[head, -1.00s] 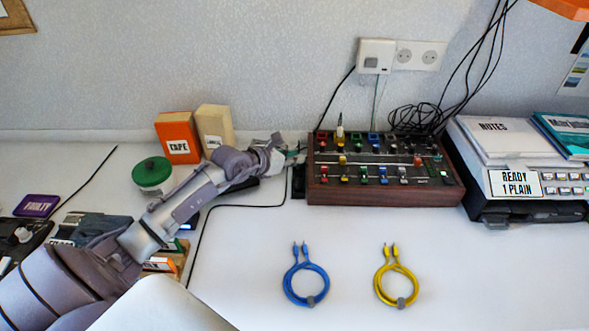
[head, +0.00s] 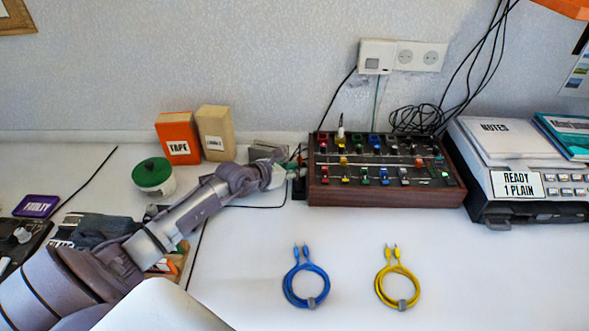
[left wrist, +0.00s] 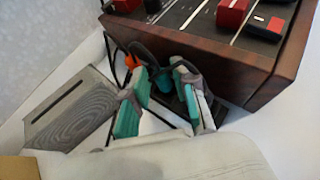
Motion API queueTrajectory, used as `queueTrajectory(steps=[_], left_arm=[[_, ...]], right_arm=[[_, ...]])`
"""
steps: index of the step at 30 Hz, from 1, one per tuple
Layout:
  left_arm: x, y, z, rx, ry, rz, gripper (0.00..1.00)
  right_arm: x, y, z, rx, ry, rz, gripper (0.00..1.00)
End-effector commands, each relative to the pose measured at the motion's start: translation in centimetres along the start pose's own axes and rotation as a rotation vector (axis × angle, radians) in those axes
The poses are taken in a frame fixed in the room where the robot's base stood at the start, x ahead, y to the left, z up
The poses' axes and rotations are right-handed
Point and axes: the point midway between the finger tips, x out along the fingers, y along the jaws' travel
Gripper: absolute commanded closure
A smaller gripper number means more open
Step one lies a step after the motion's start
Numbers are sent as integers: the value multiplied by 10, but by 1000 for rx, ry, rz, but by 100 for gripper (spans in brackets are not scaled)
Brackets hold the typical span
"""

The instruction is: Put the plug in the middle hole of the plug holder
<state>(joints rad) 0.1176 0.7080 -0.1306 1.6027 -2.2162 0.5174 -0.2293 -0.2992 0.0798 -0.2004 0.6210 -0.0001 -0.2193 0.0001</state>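My left gripper (head: 290,161) is at the left end of the wood-framed control panel (head: 318,197). In the left wrist view its two teal-padded fingers (left wrist: 160,97) stand apart, with a visible gap between them. Dark cable and a small orange piece (left wrist: 130,62) show just beyond the fingers; I cannot tell whether this is the plug. A black block (head: 298,184) sits against the panel's left side, partly hidden by the gripper. I cannot make out a plug holder or its holes clearly. My right gripper is not in view.
A grey slotted box (left wrist: 68,112) lies beside the fingers.

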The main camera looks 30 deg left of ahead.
Motion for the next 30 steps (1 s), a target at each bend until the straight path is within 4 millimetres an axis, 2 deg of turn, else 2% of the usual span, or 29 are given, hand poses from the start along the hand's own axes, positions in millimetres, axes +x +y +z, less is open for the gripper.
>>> queueTrajectory(steps=[5,8,21,25,30], left_arm=[[-2,0,4,1,0,0,72],[-11,0,3,1,1,0,72],[-96,-1,2,1,4,-1,72],[-112,0,2,0,3,0,72],[-121,0,3,0,0,0,72]], right_arm=[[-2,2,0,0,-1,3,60],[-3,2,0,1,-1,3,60],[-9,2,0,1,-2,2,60],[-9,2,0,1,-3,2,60],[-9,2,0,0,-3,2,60]])
